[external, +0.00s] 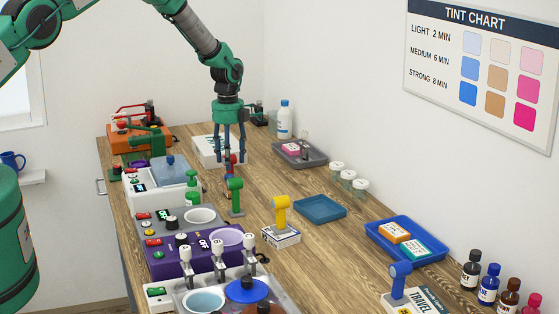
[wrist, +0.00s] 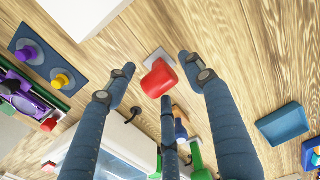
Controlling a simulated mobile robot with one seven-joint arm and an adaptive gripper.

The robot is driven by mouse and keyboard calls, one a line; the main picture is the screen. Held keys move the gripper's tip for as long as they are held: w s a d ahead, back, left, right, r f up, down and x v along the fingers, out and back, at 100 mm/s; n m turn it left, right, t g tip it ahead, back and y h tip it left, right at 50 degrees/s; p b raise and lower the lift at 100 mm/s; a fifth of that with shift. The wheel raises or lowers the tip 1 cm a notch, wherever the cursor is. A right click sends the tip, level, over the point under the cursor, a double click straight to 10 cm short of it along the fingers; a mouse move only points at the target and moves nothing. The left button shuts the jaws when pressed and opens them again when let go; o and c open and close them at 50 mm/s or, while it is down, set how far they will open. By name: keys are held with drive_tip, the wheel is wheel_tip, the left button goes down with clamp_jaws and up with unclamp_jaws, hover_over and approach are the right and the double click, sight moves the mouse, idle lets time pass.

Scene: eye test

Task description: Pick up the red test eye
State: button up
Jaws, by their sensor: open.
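The red test eye (wrist: 160,79) is a red rounded head on a small pale base, standing on the wooden worktop. In the wrist view it lies between the fingers of my gripper (wrist: 156,70), which are spread around it with visible gaps. In the external view my gripper (external: 231,158) points down at the far part of the worktop. Only a bit of the red eye (external: 233,159) shows there between the fingers; the rest is hidden. My gripper is open and holds nothing. I cannot tell the exact height of the fingertips above the wood.
A green test eye (external: 235,194) stands close in front of my gripper, then a yellow one (external: 281,210) on a box and a blue one (external: 400,278). Machines and a green pump bottle (external: 192,186) line the left side. An empty blue tray (external: 320,208) lies right.

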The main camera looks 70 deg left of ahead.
clamp_jaws()
idle(0.3)
drive_tip(key=shift+r+b, duration=0.65)
drive_tip(key=shift+r, duration=4.35)
